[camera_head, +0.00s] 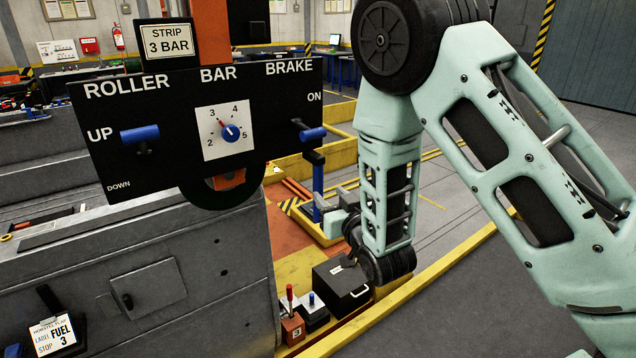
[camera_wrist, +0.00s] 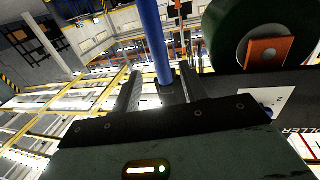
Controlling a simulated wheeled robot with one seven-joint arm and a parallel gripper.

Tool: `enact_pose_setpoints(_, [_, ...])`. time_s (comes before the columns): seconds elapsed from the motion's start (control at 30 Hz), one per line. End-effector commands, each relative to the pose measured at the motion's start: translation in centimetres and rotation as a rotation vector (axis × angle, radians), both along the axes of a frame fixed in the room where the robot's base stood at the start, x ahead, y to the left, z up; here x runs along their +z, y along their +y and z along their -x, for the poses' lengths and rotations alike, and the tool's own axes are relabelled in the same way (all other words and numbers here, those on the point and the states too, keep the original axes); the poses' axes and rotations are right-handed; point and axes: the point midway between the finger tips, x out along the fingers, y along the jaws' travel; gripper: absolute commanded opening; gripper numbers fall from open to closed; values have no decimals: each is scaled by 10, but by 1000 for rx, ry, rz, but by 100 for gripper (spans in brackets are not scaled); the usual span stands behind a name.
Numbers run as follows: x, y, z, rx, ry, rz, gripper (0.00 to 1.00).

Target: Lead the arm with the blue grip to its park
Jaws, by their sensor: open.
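The blue grip (camera_head: 318,185) is an upright blue rod under a dark and blue cap, below the right end of the black control panel. My gripper (camera_head: 328,205) is at the grip's lower part, coming from the right, with its jaws open. In the wrist view the blue grip (camera_wrist: 155,40) stands between the two dark fingers of my gripper (camera_wrist: 160,90), with a gap visible on its left side. Contact on its right side is unclear. The arm that carries the grip is mostly hidden behind the panel. I cannot make out its park.
The black panel (camera_head: 260,85) has blue roller and brake levers and a bar dial pointing near 3. A grey machine body (camera_head: 170,270) fills the left. A black box (camera_head: 342,288) and small levers (camera_head: 292,318) stand below my wrist. Yellow rails (camera_head: 430,275) edge the floor.

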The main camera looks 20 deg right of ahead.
Motion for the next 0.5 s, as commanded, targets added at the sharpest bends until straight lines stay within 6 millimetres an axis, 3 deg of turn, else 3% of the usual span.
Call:
enact_pose_setpoints(0.23, [3,6,-47,0,-1,0,43])
enact_pose_setpoints(0.5, [1,8,-73,0,1,0,43])
